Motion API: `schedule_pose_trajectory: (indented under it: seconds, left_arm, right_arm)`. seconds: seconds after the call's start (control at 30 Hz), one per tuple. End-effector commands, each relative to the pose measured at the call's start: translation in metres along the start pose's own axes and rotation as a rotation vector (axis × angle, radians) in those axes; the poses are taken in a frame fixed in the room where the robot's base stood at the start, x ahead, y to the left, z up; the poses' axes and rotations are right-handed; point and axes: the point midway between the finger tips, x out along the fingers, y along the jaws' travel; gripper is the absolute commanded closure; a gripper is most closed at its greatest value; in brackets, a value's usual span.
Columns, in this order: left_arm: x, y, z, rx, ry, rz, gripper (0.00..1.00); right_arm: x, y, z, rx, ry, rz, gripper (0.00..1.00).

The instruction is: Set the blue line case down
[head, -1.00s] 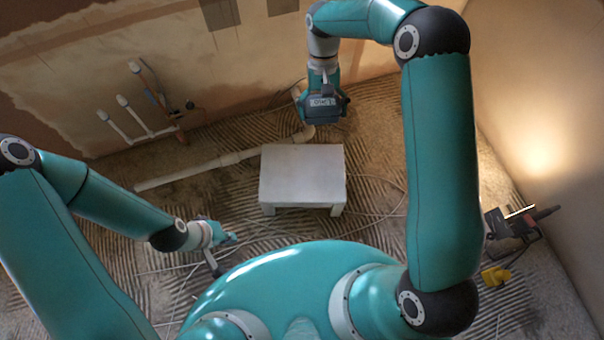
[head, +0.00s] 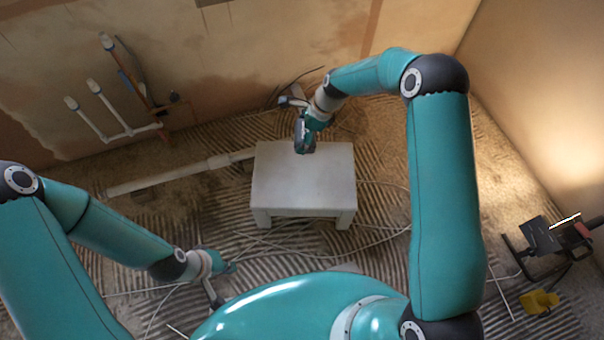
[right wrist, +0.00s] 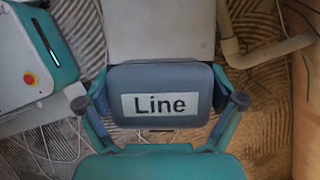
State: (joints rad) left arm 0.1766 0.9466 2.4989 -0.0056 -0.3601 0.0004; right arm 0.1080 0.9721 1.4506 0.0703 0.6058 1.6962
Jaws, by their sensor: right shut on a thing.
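The blue line case (right wrist: 197,75) is a blue-grey box with a white label reading "Line", held between both fingers of my right gripper (right wrist: 160,104) in the right wrist view. In the head view the case (head: 304,143) is small and dark, in front of the white stool's far edge. My right gripper (head: 307,130) is shut on it; whether the case touches the stool top cannot be told. The white stool (head: 303,185) has a bare flat top. My left gripper (head: 222,268) hangs low at the left, away from the case; its finger opening is unclear.
A pale pipe (head: 180,176) lies on the ridged floor left of the stool. Thin cables (head: 385,228) loop around the stool. White pipe stubs (head: 110,120) stand at the left wall. A work lamp (head: 553,240) and a yellow item (head: 540,302) are at the right.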

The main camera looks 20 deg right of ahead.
Motion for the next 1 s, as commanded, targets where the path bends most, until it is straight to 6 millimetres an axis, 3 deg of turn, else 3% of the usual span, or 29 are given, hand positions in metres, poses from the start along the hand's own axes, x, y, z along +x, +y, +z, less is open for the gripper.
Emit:
schedule_pose_trajectory:
  seconds: [0.3,0.5,0.77,1.0]
  left_arm:
    - [0.024,-0.009,0.0,0.0,0.0,0.0,1.0]
    - [0.035,-0.013,0.0,0.0,0.0,0.0,1.0]
    - [0.04,-0.014,0.0,0.0,0.0,0.0,1.0]
    - [0.05,-0.018,0.0,0.0,0.0,0.0,1.0]
  right_arm:
    - [0.078,0.001,-0.033,0.0,0.001,0.004,0.48]
    - [0.119,0.001,-0.05,-0.002,0.001,0.002,0.48]
    - [0.136,0.0,-0.056,-0.004,0.0,0.001,0.48]
    - [0.167,0.001,-0.069,-0.002,0.001,0.003,0.48]
